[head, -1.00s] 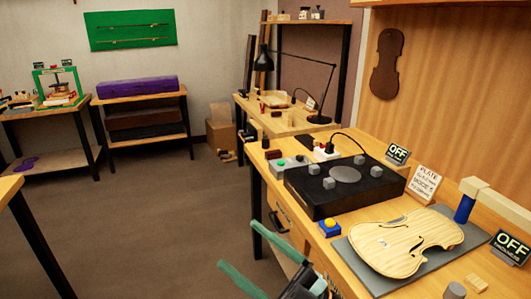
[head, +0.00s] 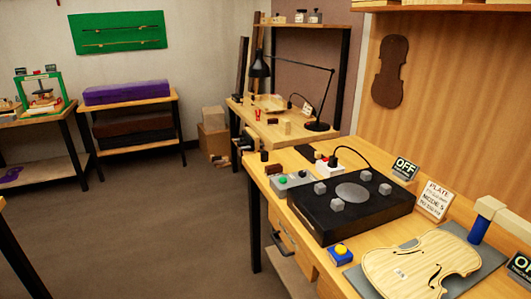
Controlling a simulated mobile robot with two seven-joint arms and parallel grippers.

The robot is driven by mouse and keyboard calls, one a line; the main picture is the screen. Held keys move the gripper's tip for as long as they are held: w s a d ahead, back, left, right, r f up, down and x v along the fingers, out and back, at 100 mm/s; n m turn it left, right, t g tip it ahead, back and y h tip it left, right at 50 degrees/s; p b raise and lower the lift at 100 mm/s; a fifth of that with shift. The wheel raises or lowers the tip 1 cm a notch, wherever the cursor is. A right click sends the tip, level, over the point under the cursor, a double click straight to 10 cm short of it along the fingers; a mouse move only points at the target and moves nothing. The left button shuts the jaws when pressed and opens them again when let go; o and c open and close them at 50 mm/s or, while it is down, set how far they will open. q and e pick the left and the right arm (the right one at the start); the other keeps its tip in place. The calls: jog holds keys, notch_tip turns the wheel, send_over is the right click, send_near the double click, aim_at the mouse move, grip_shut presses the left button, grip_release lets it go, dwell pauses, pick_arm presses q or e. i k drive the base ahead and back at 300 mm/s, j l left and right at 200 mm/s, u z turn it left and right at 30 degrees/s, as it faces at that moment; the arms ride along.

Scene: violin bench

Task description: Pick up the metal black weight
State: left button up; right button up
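A small dark upright cylinder (head: 264,156) stands at the far left corner of the near workbench. It may be the black metal weight, but it is too small to tell for sure. A dark reddish-brown block (head: 273,168) lies just in front of it. Neither of my grippers is in view, so what they hold cannot be seen.
A blue box with a yellow button (head: 341,254) and a violin plate (head: 420,270) lie nearer. A lamp (head: 318,125) stands on the far bench.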

aim_at(264, 154)
jog(key=i+j+z, duration=0.45)
jog(key=i+j, duration=1.15)
jog(key=j, duration=0.1)
